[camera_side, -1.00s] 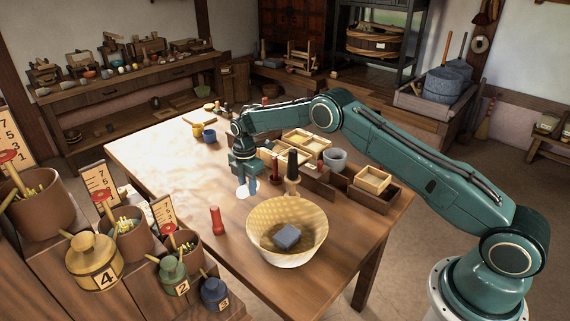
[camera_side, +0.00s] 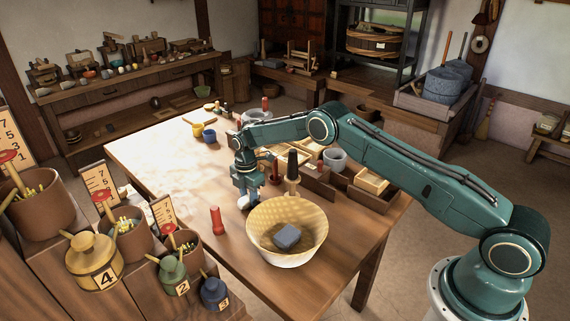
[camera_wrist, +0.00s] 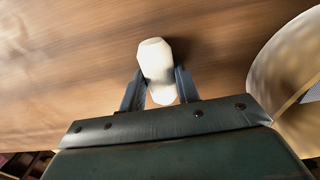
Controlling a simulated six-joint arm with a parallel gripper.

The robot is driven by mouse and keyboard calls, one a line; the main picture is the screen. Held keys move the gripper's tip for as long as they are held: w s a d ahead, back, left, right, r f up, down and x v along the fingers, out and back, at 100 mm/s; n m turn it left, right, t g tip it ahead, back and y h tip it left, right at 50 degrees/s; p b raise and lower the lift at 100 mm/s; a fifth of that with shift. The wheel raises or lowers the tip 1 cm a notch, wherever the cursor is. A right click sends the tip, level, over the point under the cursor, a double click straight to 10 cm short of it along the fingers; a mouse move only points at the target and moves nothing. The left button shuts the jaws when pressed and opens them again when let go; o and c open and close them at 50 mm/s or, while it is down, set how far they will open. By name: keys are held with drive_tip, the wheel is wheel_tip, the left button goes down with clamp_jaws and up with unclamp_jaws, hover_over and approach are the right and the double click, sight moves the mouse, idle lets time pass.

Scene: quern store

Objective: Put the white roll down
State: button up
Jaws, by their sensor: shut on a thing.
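The white roll (camera_wrist: 155,62) is between the two fingers of my gripper (camera_wrist: 160,88) in the wrist view, with bare wood beyond it. In the side view my gripper (camera_side: 246,200) is low over the table, just left of the woven bowl. The white roll (camera_side: 243,203) shows there only as a small pale patch at the fingertips, partly hidden by them. My gripper is shut on it. I cannot tell whether the roll touches the tabletop (camera_side: 180,185).
The woven bowl (camera_side: 262,235) with a grey block (camera_side: 287,237) in it stands close to the right of my gripper. A red peg (camera_side: 217,220) stands to the front left. A dark-handled tool (camera_side: 292,165) and wooden boxes are behind. The table's left part is clear.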

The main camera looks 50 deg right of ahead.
drive_tip(key=shift+f, duration=0.15)
drive_tip(key=o, duration=0.9)
drive_tip(key=shift+o, duration=0.2)
wheel_tip(320, 180, up, 12)
drive_tip(key=shift+r, duration=0.2)
idle(0.4)
